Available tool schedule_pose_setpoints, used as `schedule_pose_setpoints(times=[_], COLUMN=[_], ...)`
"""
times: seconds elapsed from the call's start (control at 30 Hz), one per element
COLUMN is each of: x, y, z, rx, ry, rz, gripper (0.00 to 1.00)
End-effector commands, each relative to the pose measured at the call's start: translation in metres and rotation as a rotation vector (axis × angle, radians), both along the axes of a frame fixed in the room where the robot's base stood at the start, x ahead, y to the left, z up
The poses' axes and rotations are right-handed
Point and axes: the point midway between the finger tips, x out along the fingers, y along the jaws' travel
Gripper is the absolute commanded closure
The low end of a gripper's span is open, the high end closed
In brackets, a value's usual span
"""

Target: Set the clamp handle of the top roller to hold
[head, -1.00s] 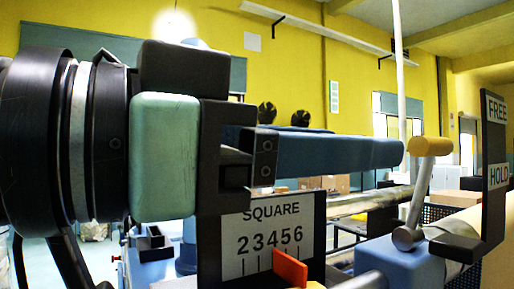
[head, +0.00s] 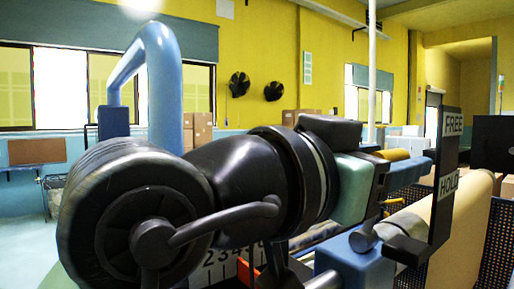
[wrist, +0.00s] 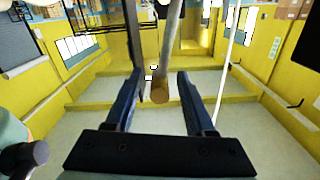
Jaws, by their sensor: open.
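The clamp handle is a grey lever on a round pivot (head: 363,239) with a yellow knob (head: 392,155). It stands up from a blue block (head: 352,262), and my gripper hides part of it in the head view. A dark plate beside it reads FREE (head: 453,123) above HOLD (head: 447,184). My gripper is open at the knob. In the wrist view, the knob's round brown end (wrist: 160,93) shows between my fingers (wrist: 159,84), with a gap on each side. The grey rod (wrist: 172,40) runs upward in that picture. I cannot tell whether a finger touches it.
The pale paper roll (head: 459,225) lies right of the plate. A number scale (head: 219,268) shows below my arm, mostly hidden. The dark plate's edge (wrist: 134,38) passes close beside the rod in the wrist view. Dark perforated panels (head: 498,245) stand at the right.

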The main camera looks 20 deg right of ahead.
Motion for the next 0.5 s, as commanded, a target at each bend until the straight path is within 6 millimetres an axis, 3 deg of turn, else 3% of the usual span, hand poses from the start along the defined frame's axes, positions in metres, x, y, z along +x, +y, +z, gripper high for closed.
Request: schedule_pose_setpoints(times=[0.17,0.4,0.47,0.5], x=[0.0001,0.0000,-0.0001,-0.0001], y=[0.0000,0.0002,0.0003,0.0003], z=[-0.0004,-0.0002,-0.0002,-0.0002], rx=[0.000,0.000,0.000,0.000], ry=[0.000,0.000,0.000,0.000], rz=[0.000,0.000,0.000,0.000], gripper=[0.45,0.89,0.99,1.00])
